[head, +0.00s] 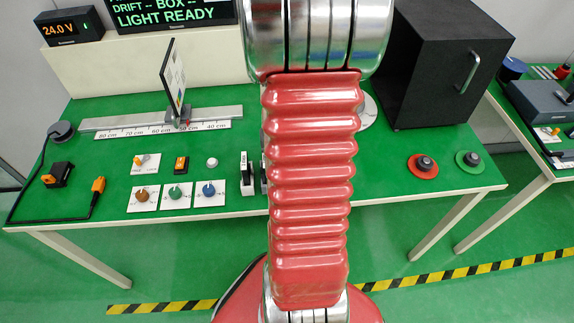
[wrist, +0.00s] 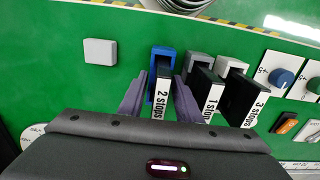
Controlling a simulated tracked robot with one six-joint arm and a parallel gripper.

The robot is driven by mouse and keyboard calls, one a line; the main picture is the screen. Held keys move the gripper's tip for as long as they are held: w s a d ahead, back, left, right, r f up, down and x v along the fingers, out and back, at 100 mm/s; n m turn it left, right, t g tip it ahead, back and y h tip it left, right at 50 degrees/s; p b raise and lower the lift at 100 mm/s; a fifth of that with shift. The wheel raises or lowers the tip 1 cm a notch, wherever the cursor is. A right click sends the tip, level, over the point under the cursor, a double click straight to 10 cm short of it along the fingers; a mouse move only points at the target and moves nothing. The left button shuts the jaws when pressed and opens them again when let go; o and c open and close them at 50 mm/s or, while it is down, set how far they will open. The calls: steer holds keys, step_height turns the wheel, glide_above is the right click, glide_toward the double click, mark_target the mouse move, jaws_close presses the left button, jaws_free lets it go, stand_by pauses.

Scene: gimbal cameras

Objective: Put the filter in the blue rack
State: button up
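In the wrist view, a dark filter labelled "2 stops" (wrist: 162,92) stands at the blue rack (wrist: 161,58) and appears seated in its slot. My gripper (wrist: 161,80) has one finger on each side of this filter, with green table showing in the gaps, so it looks open around it. To the right, a "1 stop" filter (wrist: 206,92) stands in a grey rack (wrist: 199,63), and a "3 stops" filter (wrist: 243,98) stands in a white rack (wrist: 232,66). In the head view my red arm hides my gripper and most of the racks.
A light grey block (wrist: 100,52) lies left of the blue rack in the wrist view. The blue-knob panel (wrist: 281,77) is right of the racks. In the head view, a rail with a panel (head: 175,80), a black box (head: 445,65) and red and green discs (head: 423,165) stand on the green table.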

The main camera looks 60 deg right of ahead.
step_height(320, 180, up, 12)
stand_by(0.6)
stand_by(0.5)
steer(key=shift+w+a+r, duration=0.1)
steer(key=shift+a, duration=0.1)
steer(key=w+a+r+n+t+h, duration=0.1)
steer(key=w+a+r+n, duration=0.15)
steer(key=a, duration=0.45)
steer(key=w+a+r+n+t, duration=0.1)
steer(key=w+a+r+n, duration=0.2)
steer(key=a, duration=0.4)
steer(key=s+a+r+n+t, duration=0.1)
steer(key=a+r+n, duration=0.1)
steer(key=a, duration=0.6)
steer(key=s+a+r+n+t+y, duration=0.1)
steer(key=s+a+r+n+t, duration=0.1)
steer(key=a+r, duration=0.2)
steer(key=a, duration=0.3)
steer(key=shift+a+t, duration=0.3)
steer(key=shift+a, duration=0.05)
